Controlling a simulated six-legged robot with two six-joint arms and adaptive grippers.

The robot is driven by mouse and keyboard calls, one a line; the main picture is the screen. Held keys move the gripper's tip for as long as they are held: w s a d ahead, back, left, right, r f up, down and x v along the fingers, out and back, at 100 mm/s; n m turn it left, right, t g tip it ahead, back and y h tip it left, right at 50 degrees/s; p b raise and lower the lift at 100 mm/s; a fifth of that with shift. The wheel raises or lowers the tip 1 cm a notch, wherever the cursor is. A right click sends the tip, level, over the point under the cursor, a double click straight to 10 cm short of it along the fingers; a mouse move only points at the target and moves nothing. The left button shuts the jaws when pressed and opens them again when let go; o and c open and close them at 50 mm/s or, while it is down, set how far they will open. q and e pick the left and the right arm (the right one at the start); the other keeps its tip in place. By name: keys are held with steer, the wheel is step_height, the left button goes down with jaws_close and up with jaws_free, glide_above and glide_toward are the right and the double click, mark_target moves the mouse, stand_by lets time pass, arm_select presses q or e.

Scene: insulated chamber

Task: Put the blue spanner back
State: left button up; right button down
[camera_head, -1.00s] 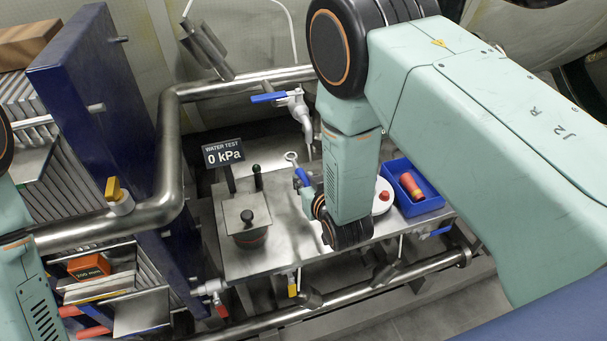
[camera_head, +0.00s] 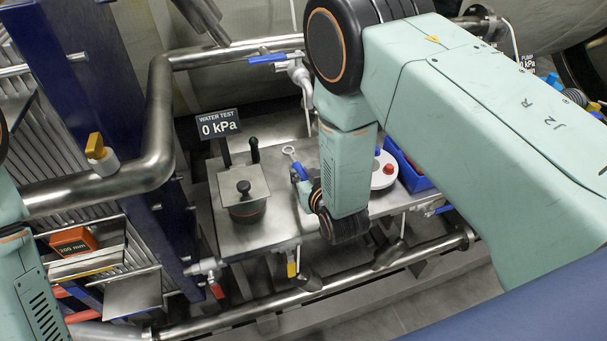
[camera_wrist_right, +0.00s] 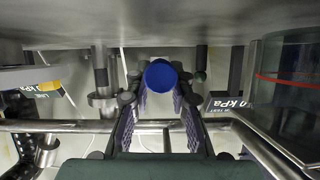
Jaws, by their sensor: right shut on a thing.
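The blue spanner (camera_head: 298,171) has a silver ring end and a blue handle. In the head view it shows above the steel bench (camera_head: 276,210), ring end away from me. My right gripper (camera_head: 304,186) is shut on its handle, and my right forearm hides most of the fingers. In the right wrist view the round blue end of the spanner (camera_wrist_right: 160,75) sits between the two fingers. I cannot tell whether the spanner touches the bench. My left arm shows at the left edge, but its gripper is out of view.
A lidded pot (camera_head: 245,196) stands left of the spanner. A white disc with a red knob (camera_head: 387,169) and a blue tray (camera_head: 412,176) are to the right, partly behind my arm. Steel pipes (camera_head: 157,120) and a blue-handled valve (camera_head: 268,60) surround the bench.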

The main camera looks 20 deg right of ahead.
steer(key=shift+s+d, duration=0.1)
steer(key=shift+d, duration=0.2)
steer(key=shift+a, duration=0.15)
steer(key=shift+a+f, duration=0.1)
steer(key=shift+f, duration=0.3)
steer(key=shift+d+b, duration=0.2)
steer(key=shift+b, duration=0.1)
steer(key=shift+a+f, duration=0.15)
steer(key=shift+f, duration=0.05)
steer(key=shift+f+b, duration=0.25)
steer(key=shift+b, duration=0.1)
steer(key=shift+f, duration=0.25)
